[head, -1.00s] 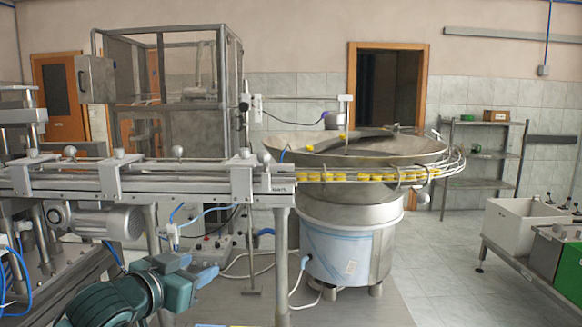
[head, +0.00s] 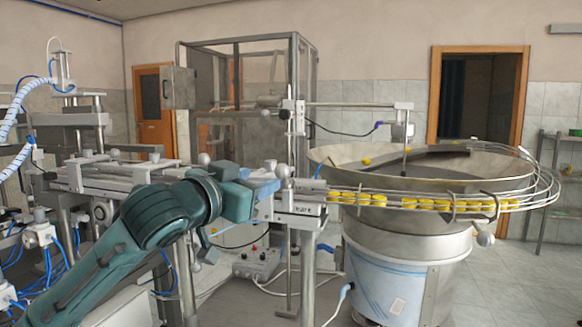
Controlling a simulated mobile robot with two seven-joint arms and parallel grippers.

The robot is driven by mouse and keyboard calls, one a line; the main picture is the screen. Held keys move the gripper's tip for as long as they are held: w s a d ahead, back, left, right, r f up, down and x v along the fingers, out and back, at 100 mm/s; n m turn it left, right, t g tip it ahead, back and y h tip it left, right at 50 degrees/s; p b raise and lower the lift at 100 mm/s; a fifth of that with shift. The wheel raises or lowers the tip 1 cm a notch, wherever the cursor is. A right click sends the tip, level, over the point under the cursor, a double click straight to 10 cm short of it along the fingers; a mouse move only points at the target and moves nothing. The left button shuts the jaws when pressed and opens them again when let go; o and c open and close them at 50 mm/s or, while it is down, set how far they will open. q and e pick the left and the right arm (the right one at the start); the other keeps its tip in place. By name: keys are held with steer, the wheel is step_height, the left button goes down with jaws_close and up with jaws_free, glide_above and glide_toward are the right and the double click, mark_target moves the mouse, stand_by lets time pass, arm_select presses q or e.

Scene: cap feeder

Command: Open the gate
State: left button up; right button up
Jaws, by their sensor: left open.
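My left arm comes in from the lower left, and its gripper (head: 268,188) is at the right end of the grey conveyor rail, beside the cap chute. The gripper is open; its fingers are small and partly merge with the rail behind. The chute (head: 420,202) runs right from the rail's end and holds a row of yellow caps (head: 350,198), with a gap in the row. I cannot clearly pick out the gate; the arm and gripper hide part of the rail's end. I cannot tell whether the gripper touches anything. My right gripper is out of view.
A large metal feeder bowl (head: 335,155) stands behind the chute on a round drum (head: 395,285). A metal-framed cabinet (head: 215,75) stands behind the rail. Open floor lies at the right.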

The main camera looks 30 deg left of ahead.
mark_target(287, 170)
arm_select(q)
steer(key=w+p, duration=0.3)
steer(key=w, duration=0.7)
steer(key=shift+a+r, duration=0.1)
steer(key=shift+a, duration=0.05)
steer(key=shift+w+p, duration=0.3)
steer(key=shift+w, duration=0.35)
steer(key=shift+c, duration=0.3)
jaws_close()
